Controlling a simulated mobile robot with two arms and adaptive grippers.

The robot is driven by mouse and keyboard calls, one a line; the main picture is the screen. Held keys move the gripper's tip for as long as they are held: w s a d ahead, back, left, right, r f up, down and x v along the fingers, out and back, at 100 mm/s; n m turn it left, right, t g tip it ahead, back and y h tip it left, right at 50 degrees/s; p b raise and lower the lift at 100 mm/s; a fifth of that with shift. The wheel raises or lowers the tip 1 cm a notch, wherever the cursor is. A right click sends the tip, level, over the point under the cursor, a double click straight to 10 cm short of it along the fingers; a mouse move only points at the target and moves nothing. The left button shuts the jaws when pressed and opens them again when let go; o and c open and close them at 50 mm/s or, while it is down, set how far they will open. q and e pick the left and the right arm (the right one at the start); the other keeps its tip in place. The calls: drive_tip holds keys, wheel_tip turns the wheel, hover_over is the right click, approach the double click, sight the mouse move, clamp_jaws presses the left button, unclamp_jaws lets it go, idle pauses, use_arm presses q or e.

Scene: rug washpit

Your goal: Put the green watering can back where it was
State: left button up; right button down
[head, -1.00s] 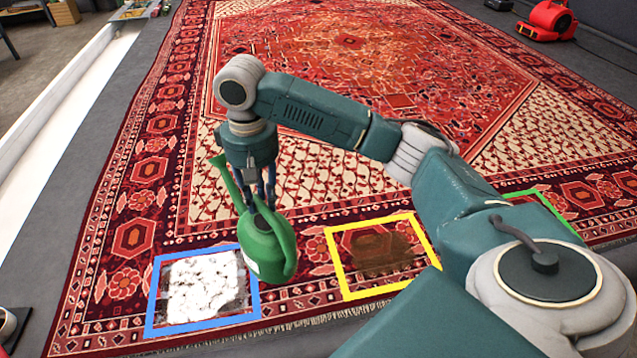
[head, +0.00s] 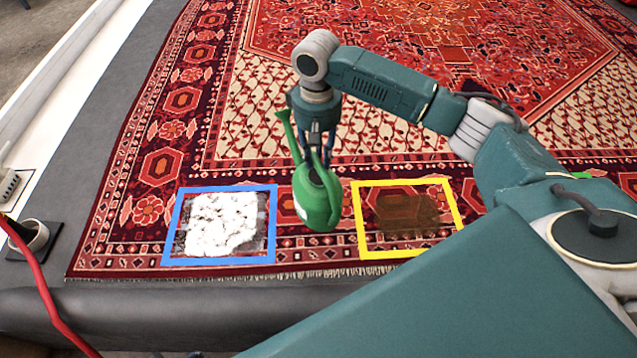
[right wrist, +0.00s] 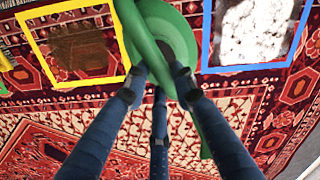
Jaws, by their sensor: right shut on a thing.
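The green watering can (head: 318,200) hangs from my right gripper (head: 318,150), between the blue frame and the yellow frame in the head view. Its spout points up and to the left. In the right wrist view the fingers (right wrist: 155,95) close around the can's green handle (right wrist: 140,40). The can appears to be held above the rug (head: 330,255), though its exact height cannot be told. My left gripper is not in view.
A blue frame (head: 170,225) surrounds a white foamy patch (head: 222,222). A yellow frame (head: 362,225) surrounds a brown stain (head: 408,212). Part of a green frame (head: 582,175) shows at right. A red cable (head: 45,300) and a dark-based fixture (head: 35,240) are at lower left.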

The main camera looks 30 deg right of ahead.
sight(317, 174)
wheel_tip(317, 174, down, 5)
drive_tip(key=shift+b, duration=0.5)
drive_tip(key=shift+f+b, duration=0.5)
drive_tip(key=shift+f, duration=1.35)
drive_tip(key=shift+w+f, duration=0.1)
drive_tip(key=shift+f, duration=0.3)
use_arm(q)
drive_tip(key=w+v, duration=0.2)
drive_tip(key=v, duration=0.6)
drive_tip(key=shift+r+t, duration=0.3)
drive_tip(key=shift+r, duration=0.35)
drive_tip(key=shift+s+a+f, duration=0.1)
use_arm(e)
drive_tip(key=c, duration=1.4)
unclamp_jaws()
drive_tip(key=shift+f, duration=0.2)
drive_tip(key=shift+c, duration=0.2)
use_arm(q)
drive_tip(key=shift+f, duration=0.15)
